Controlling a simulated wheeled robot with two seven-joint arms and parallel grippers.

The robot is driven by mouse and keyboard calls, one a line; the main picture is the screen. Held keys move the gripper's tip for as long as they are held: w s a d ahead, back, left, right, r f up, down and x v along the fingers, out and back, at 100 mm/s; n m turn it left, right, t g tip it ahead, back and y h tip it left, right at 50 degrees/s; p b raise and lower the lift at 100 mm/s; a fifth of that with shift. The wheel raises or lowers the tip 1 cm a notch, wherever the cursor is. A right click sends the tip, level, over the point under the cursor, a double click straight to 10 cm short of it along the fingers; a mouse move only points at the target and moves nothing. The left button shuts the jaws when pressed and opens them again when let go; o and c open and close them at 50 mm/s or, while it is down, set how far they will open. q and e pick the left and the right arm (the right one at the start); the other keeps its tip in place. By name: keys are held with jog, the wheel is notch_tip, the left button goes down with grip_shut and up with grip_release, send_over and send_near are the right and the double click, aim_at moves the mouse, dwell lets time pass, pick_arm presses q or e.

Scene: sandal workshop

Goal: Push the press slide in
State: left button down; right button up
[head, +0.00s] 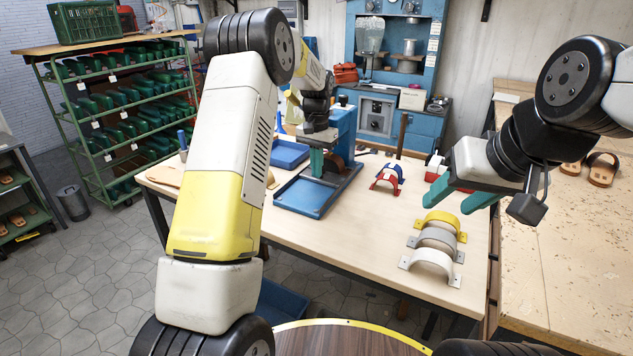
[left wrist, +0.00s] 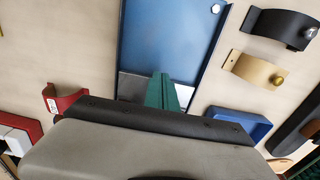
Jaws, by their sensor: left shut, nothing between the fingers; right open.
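The blue press (head: 343,122) stands on the workbench, partly hidden by my left arm. Its flat blue slide (head: 308,197) extends from it toward the front of the bench. The slide also fills the top middle of the left wrist view (left wrist: 170,40), with a silvery strip at its lower end. My left gripper (head: 317,164) is shut and empty, its green fingers pointing down over the slide near the press. The fingers also show in the left wrist view (left wrist: 163,90); whether they touch anything is unclear. My right gripper (head: 456,193) is open and empty above the bench's right side.
Yellow, grey and white straps (head: 436,240) lie on the bench below my right gripper. Red and blue straps (head: 388,178) lie right of the press. A blue tray (head: 288,153) sits left of it. The front middle of the bench is clear.

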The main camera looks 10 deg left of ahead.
pick_arm(q)
jog(key=shift+s+a+r, duration=0.1)
jog(key=shift+r, duration=1.2)
jog(key=shift+s+r, duration=0.1)
jog(key=shift+r, duration=1.2)
jog(key=s+a+r+n+t+h, duration=0.1)
jog(key=s+a+r+n+t, duration=0.15)
jog(key=s+r, duration=1.3)
jog(key=s+f+t, duration=0.2)
jog(key=s, duration=0.8)
jog(key=s+f+t+h, duration=0.1)
jog(key=s+f, duration=0.1)
jog(key=s, duration=0.8)
jog(key=shift+d+f+n+t, duration=0.15)
jog(key=shift+d+n+t, duration=0.2)
jog(key=shift+n, duration=0.1)
